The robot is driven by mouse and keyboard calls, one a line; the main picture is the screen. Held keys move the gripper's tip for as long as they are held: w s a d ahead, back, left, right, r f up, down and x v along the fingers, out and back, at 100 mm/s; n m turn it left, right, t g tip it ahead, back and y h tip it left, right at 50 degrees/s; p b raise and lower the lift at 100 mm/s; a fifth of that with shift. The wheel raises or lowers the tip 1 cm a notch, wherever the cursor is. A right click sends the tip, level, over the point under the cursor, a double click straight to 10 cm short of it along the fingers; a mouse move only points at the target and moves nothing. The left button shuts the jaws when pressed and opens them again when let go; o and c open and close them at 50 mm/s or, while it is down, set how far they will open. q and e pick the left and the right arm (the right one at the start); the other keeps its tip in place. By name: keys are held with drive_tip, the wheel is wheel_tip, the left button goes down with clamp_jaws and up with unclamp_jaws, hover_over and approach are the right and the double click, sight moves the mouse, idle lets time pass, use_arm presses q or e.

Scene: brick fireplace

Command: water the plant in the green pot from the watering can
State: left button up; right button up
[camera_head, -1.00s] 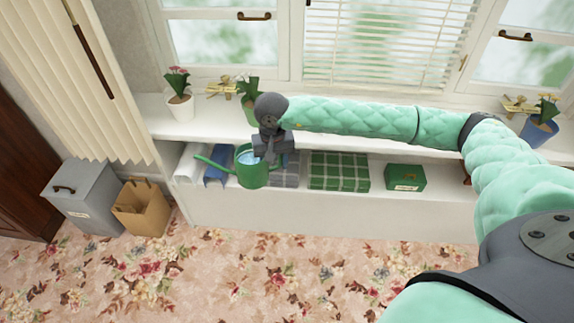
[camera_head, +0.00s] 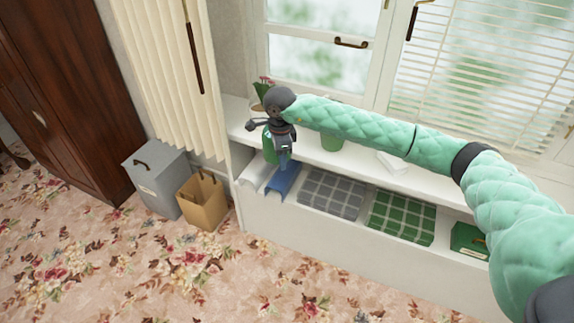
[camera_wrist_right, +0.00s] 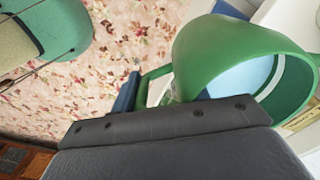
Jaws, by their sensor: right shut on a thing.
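The green watering can (camera_head: 268,146) is mostly hidden behind my right gripper (camera_head: 284,152) in the head view. In the right wrist view the can (camera_wrist_right: 225,62) is large and close, with light blue water inside and its spout reaching left. My right gripper is shut on the can and holds it off the shelf, near its left end. The green pot (camera_head: 332,143) stands on the upper shelf to the right of the gripper; my arm covers its top and its plant. My left gripper is not in view.
A pink-flowered plant (camera_head: 264,84) stands at the sill's left end, partly behind my gripper. Below are a blue item (camera_head: 283,182), a grey plaid box (camera_head: 333,193) and a green plaid box (camera_head: 402,217). A grey bin (camera_head: 158,180) and tan bag (camera_head: 203,203) stand left.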

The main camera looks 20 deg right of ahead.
sight(264, 137)
drive_tip(key=w+a+m, duration=0.1)
drive_tip(key=w+m, duration=0.1)
drive_tip(key=m, duration=0.2)
drive_tip(key=w+a+r+m+b, duration=0.1)
drive_tip(key=w+m, duration=0.2)
drive_tip(key=m, duration=0.1)
drive_tip(key=w+a+r+m, duration=0.1)
drive_tip(key=w+m, duration=0.1)
drive_tip(key=m, duration=0.2)
drive_tip(key=shift+w+a, duration=0.3)
use_arm(q)
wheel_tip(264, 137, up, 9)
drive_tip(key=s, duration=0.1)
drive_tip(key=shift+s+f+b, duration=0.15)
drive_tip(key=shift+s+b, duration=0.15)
drive_tip(key=shift+b, duration=0.15)
use_arm(e)
drive_tip(key=m, duration=0.1)
drive_tip(key=w+m, duration=0.1)
drive_tip(key=w+a+r+m, duration=0.1)
drive_tip(key=m, duration=0.1)
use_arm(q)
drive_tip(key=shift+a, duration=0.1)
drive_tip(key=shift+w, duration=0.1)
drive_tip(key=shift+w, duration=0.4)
use_arm(e)
drive_tip(key=shift+f, duration=0.1)
